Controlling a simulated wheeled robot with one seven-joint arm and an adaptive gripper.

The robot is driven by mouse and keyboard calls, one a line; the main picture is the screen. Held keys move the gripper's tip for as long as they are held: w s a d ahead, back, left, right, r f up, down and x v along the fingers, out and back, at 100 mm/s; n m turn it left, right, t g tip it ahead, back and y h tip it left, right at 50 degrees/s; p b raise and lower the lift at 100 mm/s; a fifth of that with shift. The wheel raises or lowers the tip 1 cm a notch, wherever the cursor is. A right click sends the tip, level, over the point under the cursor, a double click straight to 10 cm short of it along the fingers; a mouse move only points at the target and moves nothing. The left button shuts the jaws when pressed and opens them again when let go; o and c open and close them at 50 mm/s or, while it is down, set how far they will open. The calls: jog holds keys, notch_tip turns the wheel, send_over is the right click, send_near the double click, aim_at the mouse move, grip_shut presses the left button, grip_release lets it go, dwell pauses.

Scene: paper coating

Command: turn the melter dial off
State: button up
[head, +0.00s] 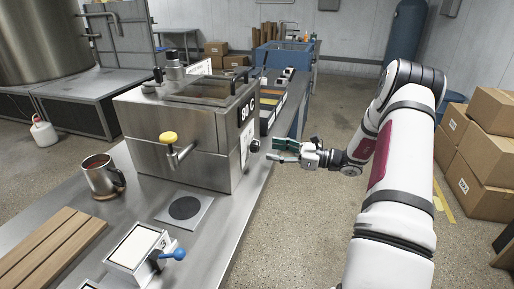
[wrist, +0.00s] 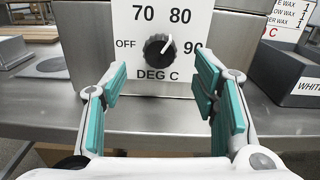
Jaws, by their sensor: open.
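The melter (head: 160,160) is a steel box on the bench with a yellow-handled tap on its front. Its black dial (wrist: 158,51) shows in the wrist view on a white plate (wrist: 140,15) marked OFF, 70, 80, 90 and DEG C. The dial's white pointer line slants up and right, between 80 and 90. In the head view the dial (head: 255,145) is on the melter's right side. My gripper (head: 272,150) is beside it, fingers toward it. In the wrist view my gripper (wrist: 162,78) is open, its green pads apart, with the dial ahead between them, untouched.
The steel bench (head: 225,215) runs along the melter, with a mug (head: 100,178) and a blue-handled device (head: 140,247) on it. Cardboard boxes (head: 480,165) are stacked at the right. The floor between bench and boxes is clear around my arm.

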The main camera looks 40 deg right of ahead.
aim_at(259, 147)
jog(key=x, duration=0.6)
jog(key=shift+w+a, duration=0.25)
jog(key=shift+w, duration=0.1)
jog(key=c, duration=1.2)
